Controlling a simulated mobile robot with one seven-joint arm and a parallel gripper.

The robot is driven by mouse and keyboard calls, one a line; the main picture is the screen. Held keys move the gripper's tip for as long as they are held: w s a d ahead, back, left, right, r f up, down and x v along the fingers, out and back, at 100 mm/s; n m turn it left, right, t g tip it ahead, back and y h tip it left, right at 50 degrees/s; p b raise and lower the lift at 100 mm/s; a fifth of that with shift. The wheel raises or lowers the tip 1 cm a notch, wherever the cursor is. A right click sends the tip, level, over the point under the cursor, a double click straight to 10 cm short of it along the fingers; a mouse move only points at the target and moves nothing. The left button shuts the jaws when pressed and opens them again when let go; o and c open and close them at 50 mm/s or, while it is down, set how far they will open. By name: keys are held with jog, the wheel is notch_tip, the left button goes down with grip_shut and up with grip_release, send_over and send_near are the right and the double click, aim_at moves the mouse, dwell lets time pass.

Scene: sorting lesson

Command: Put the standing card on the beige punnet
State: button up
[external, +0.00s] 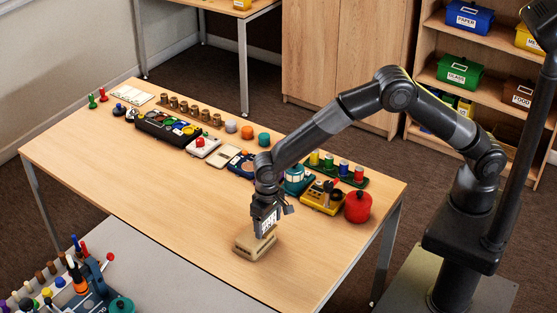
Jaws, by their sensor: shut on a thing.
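The beige punnet (243,250) sits on the bare front part of the wooden table, right of the middle. My gripper (266,222) points down directly over the punnet's back right part. It is shut on a small white piece with dark marks, which looks like the standing card (268,221). The card is upright between the fingers, and its lower edge is at or just above the punnet. I cannot tell whether they touch. The fingers partly hide the card.
A red pot (358,206), a yellow toy (322,197) and a green tray with cylinders (337,172) stand right of my gripper. Several toys line the table's back edge. The wooden table (150,190) is clear left of the punnet.

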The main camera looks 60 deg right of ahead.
jog(key=shift+f, duration=0.15)
jog(key=o, duration=1)
notch_tip(320, 180, up, 12)
jog(key=shift+r, duration=0.2)
